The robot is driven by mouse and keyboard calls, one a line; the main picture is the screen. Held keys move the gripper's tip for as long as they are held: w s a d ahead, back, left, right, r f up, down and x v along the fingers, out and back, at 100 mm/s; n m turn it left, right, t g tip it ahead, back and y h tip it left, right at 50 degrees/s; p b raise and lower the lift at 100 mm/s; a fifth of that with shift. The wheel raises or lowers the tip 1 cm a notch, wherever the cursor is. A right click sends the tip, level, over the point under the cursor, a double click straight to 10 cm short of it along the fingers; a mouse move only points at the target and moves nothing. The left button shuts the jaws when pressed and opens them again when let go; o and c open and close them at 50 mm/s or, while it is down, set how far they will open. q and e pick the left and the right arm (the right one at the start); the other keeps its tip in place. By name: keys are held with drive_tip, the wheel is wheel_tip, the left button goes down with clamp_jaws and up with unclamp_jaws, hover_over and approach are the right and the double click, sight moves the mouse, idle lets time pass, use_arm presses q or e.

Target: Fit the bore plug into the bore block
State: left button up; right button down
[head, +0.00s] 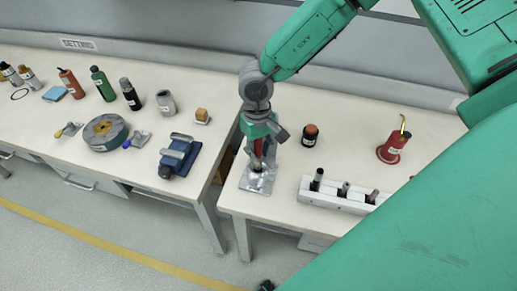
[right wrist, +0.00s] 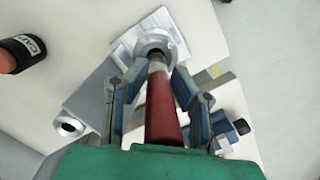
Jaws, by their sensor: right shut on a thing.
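The bore plug (right wrist: 163,110) has a red handle and a pale metal end, and points away from the wrist camera. My right gripper (right wrist: 150,92) is shut on the red handle, with a finger on each side. In the head view my right gripper (head: 262,146) points down over the bore block, near the left edge of the right table. The bore block (head: 257,178) is silvery, with a flat square plate. In the right wrist view its round collar (right wrist: 155,42) lies at the plug's far end. How deep the plug sits is hidden. My left gripper is not in view.
A white rack (head: 335,196) with dark pins stands right of the block. A blue vise (head: 178,157) and several tools occupy the left table, across a gap.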

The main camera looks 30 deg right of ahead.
sight(259, 168)
drive_tip(key=shift+f+b, duration=1.15)
drive_tip(key=shift+f, duration=1.55)
drive_tip(key=c, duration=1.3)
unclamp_jaws()
drive_tip(key=shift+r, duration=0.25)
drive_tip(key=r, duration=0.3)
drive_tip(key=w+r, duration=0.1)
drive_tip(key=r, duration=0.7)
drive_tip(key=shift+w+d+r, duration=0.2)
drive_tip(key=shift+w+d, duration=0.05)
drive_tip(key=shift+s+f, duration=0.1)
